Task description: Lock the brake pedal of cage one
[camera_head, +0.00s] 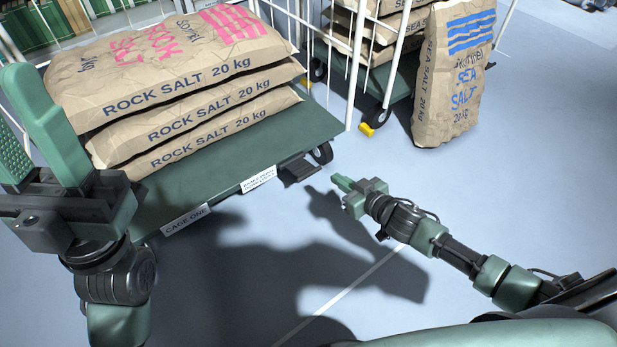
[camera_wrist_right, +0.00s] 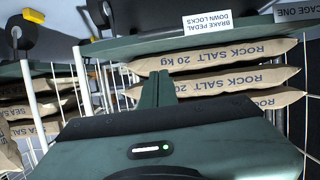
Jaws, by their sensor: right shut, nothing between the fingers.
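Cage one (camera_head: 225,172) is a green-decked trolley at the left of the head view, with a "CAGE ONE" label (camera_head: 187,220) on its front edge. Its dark ridged brake pedal (camera_head: 299,170) juts out beside the "BRAKE PEDAL DOWN LOCKS" label (camera_head: 259,180), near a black caster (camera_head: 322,153). I cannot tell whether the pedal is up or down. My right gripper (camera_head: 341,184) is shut and empty, just right of the pedal and apart from it. Its closed fingers also show in the right wrist view (camera_wrist_right: 157,90). My left gripper (camera_head: 30,135) is open and empty at the left.
Rock salt sacks (camera_head: 190,115) are stacked on cage one. A second cage behind has a yellow pedal (camera_head: 367,130) and sacks. A sea salt sack (camera_head: 452,80) stands upright on the floor beside it. The floor (camera_head: 540,180) at the right is clear.

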